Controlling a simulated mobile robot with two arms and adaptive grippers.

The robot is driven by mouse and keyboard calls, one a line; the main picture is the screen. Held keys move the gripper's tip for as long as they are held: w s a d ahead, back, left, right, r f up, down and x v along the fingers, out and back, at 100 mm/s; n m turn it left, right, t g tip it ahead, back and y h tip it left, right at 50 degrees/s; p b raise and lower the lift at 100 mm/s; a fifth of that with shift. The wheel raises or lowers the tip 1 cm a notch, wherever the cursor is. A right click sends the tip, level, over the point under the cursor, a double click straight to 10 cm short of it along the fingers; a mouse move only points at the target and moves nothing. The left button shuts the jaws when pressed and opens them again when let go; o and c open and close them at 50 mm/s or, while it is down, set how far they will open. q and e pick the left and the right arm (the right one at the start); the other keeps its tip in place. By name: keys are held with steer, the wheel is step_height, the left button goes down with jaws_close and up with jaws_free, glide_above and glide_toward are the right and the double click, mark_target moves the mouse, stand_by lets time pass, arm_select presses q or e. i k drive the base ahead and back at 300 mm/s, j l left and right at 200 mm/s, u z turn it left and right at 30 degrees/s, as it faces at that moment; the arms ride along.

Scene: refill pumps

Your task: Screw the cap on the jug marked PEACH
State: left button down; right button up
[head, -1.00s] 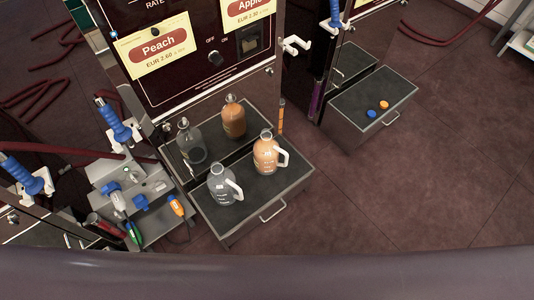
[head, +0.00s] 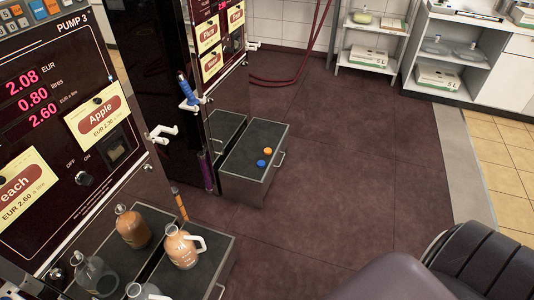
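A jug of orange-brown liquid (head: 183,250) with a white handle stands on the dark-topped stand (head: 207,262) in front of Pump 3. A grey, clear-looking jug (head: 146,291) stands nearer and is cut off by the bottom edge. Their markings are too small to read, so I cannot tell which says PEACH. Matching jug shapes behind them look like reflections in the glossy pump front. A blue cap-like disc (head: 261,163) and an orange one (head: 267,151) lie on the farther stand (head: 240,160). Neither of my grippers is in view.
Pump 3 (head: 60,120) carries Peach and Apple price signs. A blue-handled nozzle (head: 187,90) hangs on the farther pump. Open dark floor (head: 330,190) lies to the right. Shelves (head: 372,45) and a white counter (head: 470,60) stand at the back right.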

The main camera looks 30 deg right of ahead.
mark_target(179, 245)
steer(key=i+l, duration=0.3)
steer(key=l, duration=0.15)
steer(key=i+l, duration=0.25)
steer(key=l, duration=0.2)
steer(key=i+l, duration=0.3)
steer(key=l, duration=0.15)
steer(key=i+l, duration=0.3)
steer(key=l, duration=0.15)
steer(key=i+l, duration=0.25)
steer(key=l, duration=0.2)
steer(key=i+l, duration=0.3)
steer(key=l, duration=0.15)
steer(key=i+l, duration=0.25)
steer(key=l, duration=0.2)
steer(key=i+l, duration=0.3)
steer(key=l, duration=0.15)
steer(key=j+u, duration=0.05)
